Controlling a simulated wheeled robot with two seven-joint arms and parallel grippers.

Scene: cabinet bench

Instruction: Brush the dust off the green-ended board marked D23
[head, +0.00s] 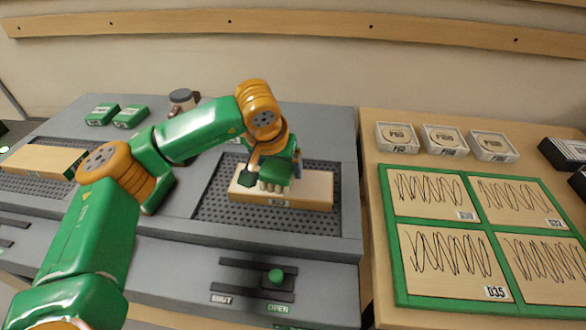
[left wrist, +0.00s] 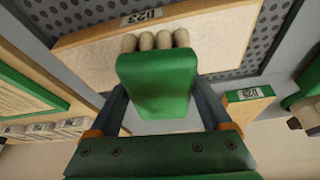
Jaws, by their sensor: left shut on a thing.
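A pale wooden board (head: 312,188) lies on the right perforated bed of the grey bench. Its front label is small; in the left wrist view the board (left wrist: 85,58) carries an upside-down label that seems to read D23. I see no green end on it; its left part is partly covered. My left gripper (head: 272,163) is shut on a brush (head: 276,175) with a green block and pale bristles, also in the left wrist view (left wrist: 157,85). The bristles point at the board's middle; I cannot tell whether they touch. No dust is distinguishable. My right gripper is out of view.
A second wooden board (head: 38,159) with a green, labelled end lies on the left bed. A green knob (head: 276,277) sits by OPEN on the bench front. Green blocks (head: 130,116) stand behind. A green-framed scribbled panel (head: 388,262) and several round-topped boxes (head: 444,139) fill the right table.

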